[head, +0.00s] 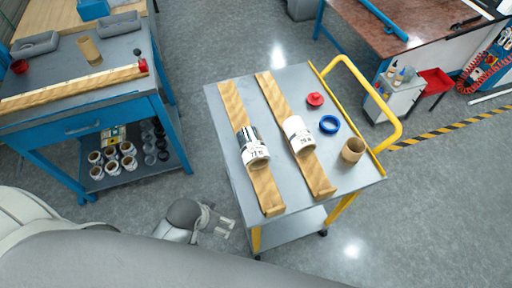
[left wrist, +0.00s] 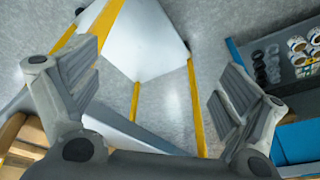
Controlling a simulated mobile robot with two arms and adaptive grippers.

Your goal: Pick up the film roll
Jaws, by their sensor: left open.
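Two film rolls lie on wooden rails on the grey cart top (head: 222,178). The left film roll (head: 254,155) has a dark, shiny part and a white label on a brown core. The right film roll (head: 299,135) is white with a small dark print. My left gripper (head: 226,229) is open and empty, beside the cart's near left side and apart from both rolls. In the left wrist view its spread fingers (left wrist: 156,82) have only floor and cart parts between and beyond them. Neither roll on the cart top shows clearly there. My right gripper is not seen.
The cart top also holds a red cap (head: 315,99), a blue ring (head: 329,124) and a brown core (head: 353,149). A yellow handle (head: 397,108) rises at its right. A blue workbench (head: 84,123) stands left, with several rolls on its lower shelf. Open floor lies between them.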

